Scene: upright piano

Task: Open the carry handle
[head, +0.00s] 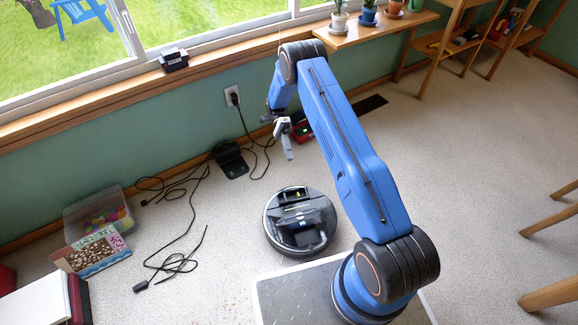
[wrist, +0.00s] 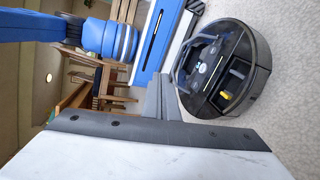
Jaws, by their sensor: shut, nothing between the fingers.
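A round black robot vacuum (head: 290,241) sits on the carpet in the head view, with a recessed top and yellow details. It also shows in the wrist view (wrist: 255,82), right of my fingers. A thin dark curved bar (wrist: 181,69) runs along one side of its recessed top; it looks like the carry handle, but I cannot tell how far it is raised. My gripper (head: 289,154) is shut and empty, above and beyond the vacuum, apart from it. Its fingers show together in the wrist view (wrist: 161,88).
A dock (head: 231,160) with loose black cables (head: 180,200) lies by the wall. A clear bin (head: 98,212) and a picture box (head: 92,252) stand at left. Chair legs (head: 550,292) are at right. Carpet around the vacuum's left side is free.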

